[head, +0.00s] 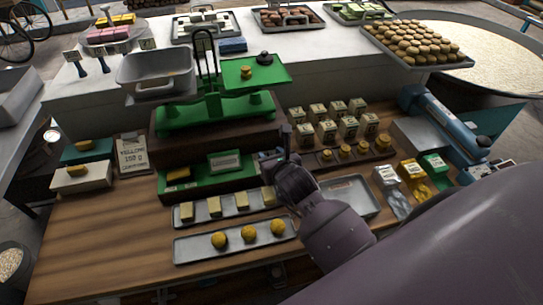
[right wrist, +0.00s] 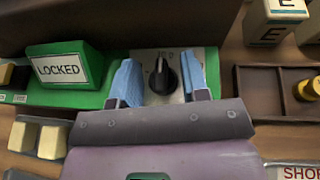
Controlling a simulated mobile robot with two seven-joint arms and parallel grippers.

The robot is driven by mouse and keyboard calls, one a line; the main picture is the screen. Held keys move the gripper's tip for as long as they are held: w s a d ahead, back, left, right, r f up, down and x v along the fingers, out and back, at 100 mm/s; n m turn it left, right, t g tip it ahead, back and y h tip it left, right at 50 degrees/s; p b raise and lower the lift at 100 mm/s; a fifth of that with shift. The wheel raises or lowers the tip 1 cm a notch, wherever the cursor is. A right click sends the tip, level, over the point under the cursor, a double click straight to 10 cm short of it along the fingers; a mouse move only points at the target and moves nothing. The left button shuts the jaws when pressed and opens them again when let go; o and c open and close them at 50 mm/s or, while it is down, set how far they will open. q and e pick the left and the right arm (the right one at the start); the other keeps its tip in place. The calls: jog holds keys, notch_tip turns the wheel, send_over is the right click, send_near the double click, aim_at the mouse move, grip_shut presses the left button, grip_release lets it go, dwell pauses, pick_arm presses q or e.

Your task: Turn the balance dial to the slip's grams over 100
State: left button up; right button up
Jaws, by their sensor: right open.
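The slip (head: 133,153) is a card at the left of the bench; it seems to read "YELLOW 150 g". The green balance (head: 210,112) stands on a dark base, with a grey pan on its left and a brass weight on its right platform. The dial (right wrist: 163,78) is a black knob on a pale plate, pointer roughly upward; the marks above it are too small to read surely. My right gripper (right wrist: 162,68) is open, its blue fingers on either side of the knob with visible gaps. In the head view my right gripper (head: 272,158) largely hides the dial. My left gripper is not seen.
A "LOCKED" sign (right wrist: 60,69) stands left of the dial; it also shows in the head view (head: 224,162). A brown weight tray (right wrist: 262,90) is close on the right. Trays of yellow blocks and balls lie in front. Bare wood (head: 105,235) is free at the front left.

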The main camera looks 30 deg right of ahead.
jog(key=shift+c, duration=0.2)
jog(key=c, duration=0.6)
jog(key=shift+s+d+f+n+y, duration=0.1)
jog(key=shift+n+y, duration=0.55)
jog(key=shift+y, duration=0.05)
jog(key=shift+d+f+n+y, duration=0.1)
jog(key=shift+n+y, duration=0.55)
jog(key=shift+y, duration=0.05)
jog(key=shift+n+y, duration=0.9)
jog(key=shift+y, duration=0.2)
jog(key=shift+d+n+g+y, duration=0.2)
jog(key=shift+n+g+y, duration=0.5)
jog(key=shift+n+y, duration=0.45)
jog(key=n+g+y, duration=0.3)
jog(key=n+y, duration=0.2)
jog(key=shift+g, duration=0.4)
jog(key=shift+n, duration=0.25)
jog(key=o, duration=0.6)
jog(key=shift+o, duration=0.2)
